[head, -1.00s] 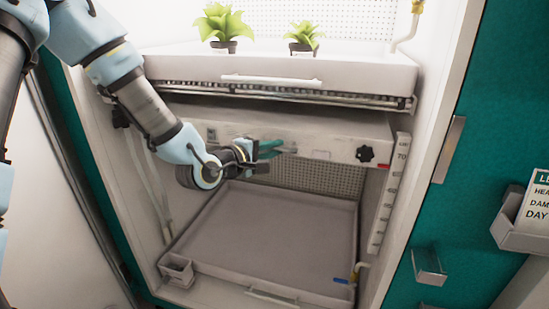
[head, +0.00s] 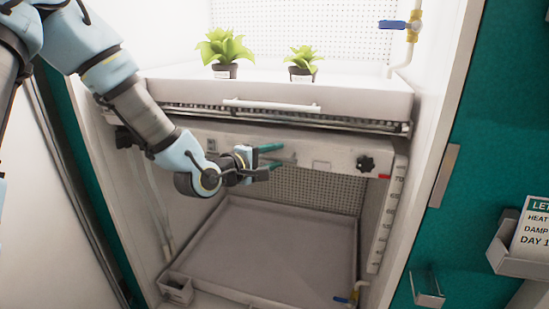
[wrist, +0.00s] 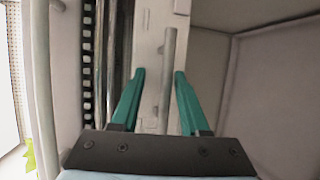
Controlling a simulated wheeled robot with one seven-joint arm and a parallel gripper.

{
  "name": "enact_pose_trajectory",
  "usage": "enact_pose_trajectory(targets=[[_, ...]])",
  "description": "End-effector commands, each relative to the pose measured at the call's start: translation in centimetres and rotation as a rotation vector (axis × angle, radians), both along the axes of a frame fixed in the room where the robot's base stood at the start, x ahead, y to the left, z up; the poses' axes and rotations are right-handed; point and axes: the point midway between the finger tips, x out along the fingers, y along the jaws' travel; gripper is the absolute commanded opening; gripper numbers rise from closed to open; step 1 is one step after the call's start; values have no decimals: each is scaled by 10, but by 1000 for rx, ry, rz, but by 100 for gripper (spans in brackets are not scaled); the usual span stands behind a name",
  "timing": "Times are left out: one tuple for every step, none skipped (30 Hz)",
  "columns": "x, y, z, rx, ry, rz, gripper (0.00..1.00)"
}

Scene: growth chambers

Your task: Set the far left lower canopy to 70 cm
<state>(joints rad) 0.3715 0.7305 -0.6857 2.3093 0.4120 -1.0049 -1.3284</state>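The lower canopy (head: 322,165) is a pale bar across the chamber, with a black knob (head: 365,163) at its right. A red pointer (head: 384,177) at its right end sits near the upper numbers of the height scale (head: 385,222); the exact reading is too small to tell. My gripper (head: 278,156) is at the canopy's front, left of the knob. In the wrist view my gripper (wrist: 160,73) is open, its teal fingers on either side of a grey handle bar (wrist: 167,75). I see gaps beside the bar; whether a finger touches it, I cannot tell.
Above the canopy is a shelf (head: 300,93) with a white handle and two potted plants (head: 224,52). Below is an empty grey tray (head: 270,245). A small box (head: 176,288) and a blue-handled valve (head: 345,299) are at its front corners. Chamber walls flank my arm.

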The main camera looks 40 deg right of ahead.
Motion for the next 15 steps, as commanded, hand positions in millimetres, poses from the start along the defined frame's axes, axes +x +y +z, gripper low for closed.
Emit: enact_pose_trajectory(targets=[[0,0,-1,2,1,0,46],[0,0,-1,2,1,0,46],[0,0,-1,3,2,0,46],[0,0,-2,3,2,-1,46],[-1,0,-2,4,2,-1,46],[-1,1,-2,3,3,-1,46],[-1,1,-2,5,2,-1,46],[-1,2,-2,5,3,0,46],[-1,4,-2,5,3,0,46],[-1,7,-2,5,2,0,46],[-1,10,-1,5,2,1,46],[-2,15,-1,5,1,0,46],[-3,20,0,5,1,1,46],[-3,25,0,5,1,2,46],[-5,33,1,5,0,1,46]])
